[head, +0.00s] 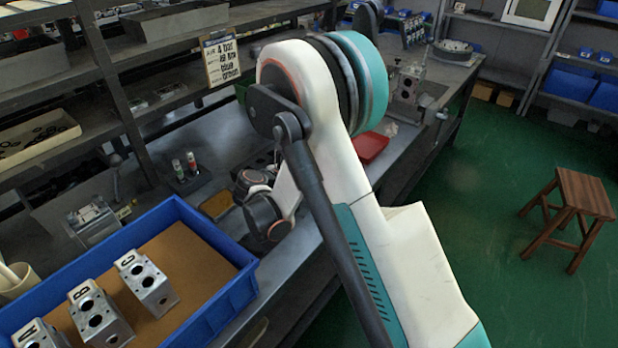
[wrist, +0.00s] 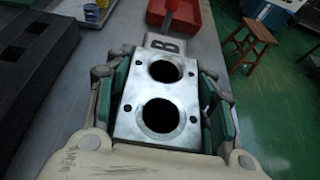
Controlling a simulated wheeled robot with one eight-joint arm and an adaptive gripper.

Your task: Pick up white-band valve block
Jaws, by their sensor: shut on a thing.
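In the wrist view my gripper (wrist: 163,108) is shut on a grey metal valve block (wrist: 149,106), with a green-padded finger along each side. The block has two large round bores and small holes near its corners. A black letter B shows on its far end (wrist: 166,45). No white band can be made out on it. In the head view my arm hides the gripper's fingers and the held block. Three similar lettered blocks stand in the blue tray: one marked C (head: 146,284), one marked B (head: 99,315) and one cut by the frame edge (head: 40,335).
The blue tray (head: 222,243) has a brown floor with bare room on its right. A red bin (head: 371,148) lies farther along the grey bench. Two small cylinders (head: 184,165) stand at the back. Shelves rise behind; a wooden stool (head: 583,194) stands on the floor.

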